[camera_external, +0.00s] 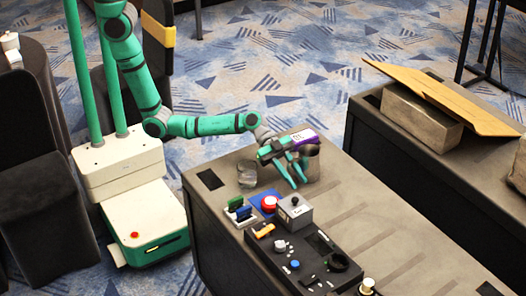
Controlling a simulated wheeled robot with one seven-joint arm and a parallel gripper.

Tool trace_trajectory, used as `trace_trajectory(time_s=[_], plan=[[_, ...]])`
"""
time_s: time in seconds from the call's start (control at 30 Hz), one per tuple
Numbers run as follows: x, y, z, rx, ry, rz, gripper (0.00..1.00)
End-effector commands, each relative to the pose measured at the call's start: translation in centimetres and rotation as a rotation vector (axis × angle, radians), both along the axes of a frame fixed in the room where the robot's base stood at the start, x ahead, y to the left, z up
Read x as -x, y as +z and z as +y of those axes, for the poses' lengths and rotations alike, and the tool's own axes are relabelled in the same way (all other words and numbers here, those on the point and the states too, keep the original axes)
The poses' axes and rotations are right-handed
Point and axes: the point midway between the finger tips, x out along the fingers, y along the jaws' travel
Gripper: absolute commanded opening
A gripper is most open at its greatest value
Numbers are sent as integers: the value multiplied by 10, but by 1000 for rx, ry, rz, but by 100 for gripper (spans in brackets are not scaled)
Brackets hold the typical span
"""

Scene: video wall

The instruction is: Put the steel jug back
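A grey, metallic-looking cylinder (313,168), which appears to be the steel jug, stands upright on the near table, partly hidden behind my gripper. My gripper (298,183) is over the table at the jug's left side, its green fingers pointing down and apart. They overlap the jug in the picture; I cannot tell whether they touch it. No thing shows clearly between the fingertips.
A clear glass-like vessel (247,173) stands left of my gripper. In front are a blue pad with a red button (269,203), a grey box (292,211) and a dark control panel (305,262). The table's right part (375,215) is mostly clear.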

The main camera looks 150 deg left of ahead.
Motion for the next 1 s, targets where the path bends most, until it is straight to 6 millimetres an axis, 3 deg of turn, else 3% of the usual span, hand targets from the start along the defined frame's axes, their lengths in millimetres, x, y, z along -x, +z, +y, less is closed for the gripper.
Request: trace_trajectory(time_s=[0.33, 0.8, 1.0], plan=[[9, 6, 0, -1, 2, -1, 25], [90, 37, -2, -2, 1, -1, 25], [108, 44, -3, -1, 0, 0, 25]])
